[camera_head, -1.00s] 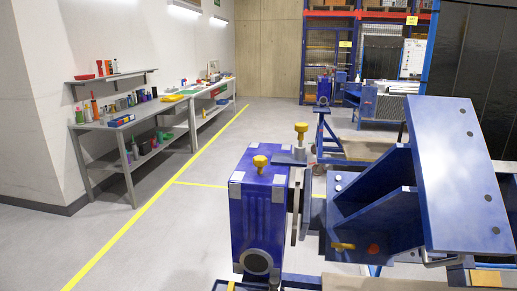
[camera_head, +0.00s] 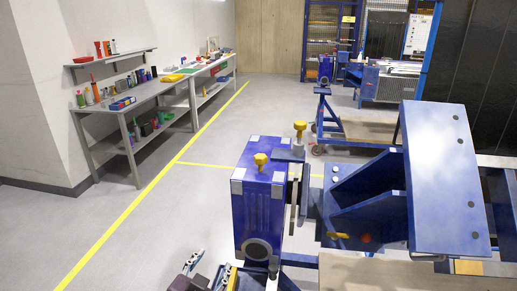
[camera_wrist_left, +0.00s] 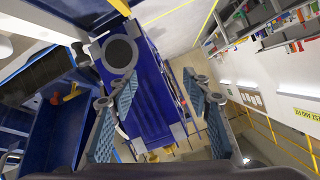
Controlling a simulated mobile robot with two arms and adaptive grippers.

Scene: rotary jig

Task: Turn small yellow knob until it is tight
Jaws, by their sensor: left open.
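A yellow knob (camera_head: 261,160) stands on top of the blue jig box (camera_head: 258,205). A second yellow knob (camera_head: 300,127) sits on a grey post just behind it to the right. I cannot tell which knob is the small one. My left gripper (camera_head: 233,266) is open at the lower front of the box, below both knobs and apart from them. In the left wrist view the open fingers (camera_wrist_left: 160,85) appear on either side of the box (camera_wrist_left: 150,95), with nothing held. Yellow (camera_wrist_left: 152,157) shows at the box's lower edge there. My right gripper is not in view.
A large blue angled bracket (camera_head: 447,180) is right of the box, with a yellow handle (camera_head: 337,235) and red knob (camera_head: 365,238) low on it. A workbench (camera_head: 130,115) stands along the left wall. The floor between is clear.

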